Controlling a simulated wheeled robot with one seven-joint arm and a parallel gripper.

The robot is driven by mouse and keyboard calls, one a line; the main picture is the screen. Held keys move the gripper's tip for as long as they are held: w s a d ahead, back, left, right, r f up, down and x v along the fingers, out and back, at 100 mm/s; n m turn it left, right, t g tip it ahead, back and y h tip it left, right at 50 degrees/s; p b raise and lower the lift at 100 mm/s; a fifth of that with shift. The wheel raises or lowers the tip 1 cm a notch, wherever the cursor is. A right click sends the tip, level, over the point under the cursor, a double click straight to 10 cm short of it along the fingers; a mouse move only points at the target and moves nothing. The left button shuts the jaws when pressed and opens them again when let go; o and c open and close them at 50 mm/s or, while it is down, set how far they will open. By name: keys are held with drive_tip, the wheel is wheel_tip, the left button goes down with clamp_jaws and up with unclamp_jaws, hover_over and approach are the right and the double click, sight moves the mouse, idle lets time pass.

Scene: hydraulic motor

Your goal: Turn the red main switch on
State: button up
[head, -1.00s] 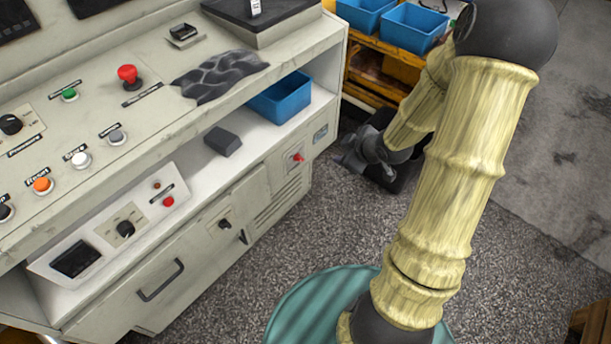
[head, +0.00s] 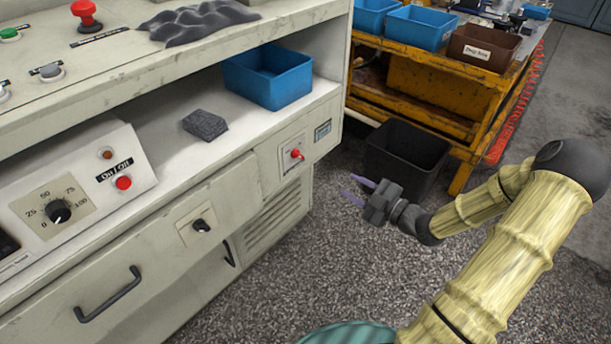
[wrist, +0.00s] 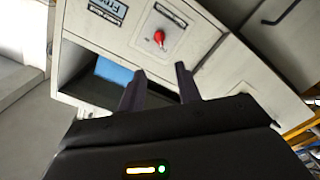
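The red main switch (head: 296,154) is a small red knob on a pale plate at the right end of the cabinet's front. In the wrist view the red switch (wrist: 159,36) is above and between my fingertips, beyond them. My gripper (head: 357,191) is in front of the cabinet, to the right of and lower than the switch in the head view, apart from it. Its two purple fingers are spread with nothing between them. The wrist view shows the gripper (wrist: 160,76) open too.
A blue bin (head: 268,78) and a grey block (head: 205,124) sit on the cabinet shelf. A black knob (head: 201,225) is left of the switch. A black bin (head: 408,150) stands behind my gripper, beside a yellow cart (head: 430,88). Floor in front of the cabinet is clear.

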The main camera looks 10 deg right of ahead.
sight(301, 157)
drive_tip(key=shift+s+d+f, duration=0.1)
idle(0.3)
drive_tip(key=b+x, duration=0.5)
drive_tip(key=x, duration=1.1)
drive_tip(key=shift+w+a+r+b, duration=0.25)
drive_tip(key=shift+w+a+b, duration=0.15)
drive_tip(key=shift+w, duration=0.2)
clamp_jaws()
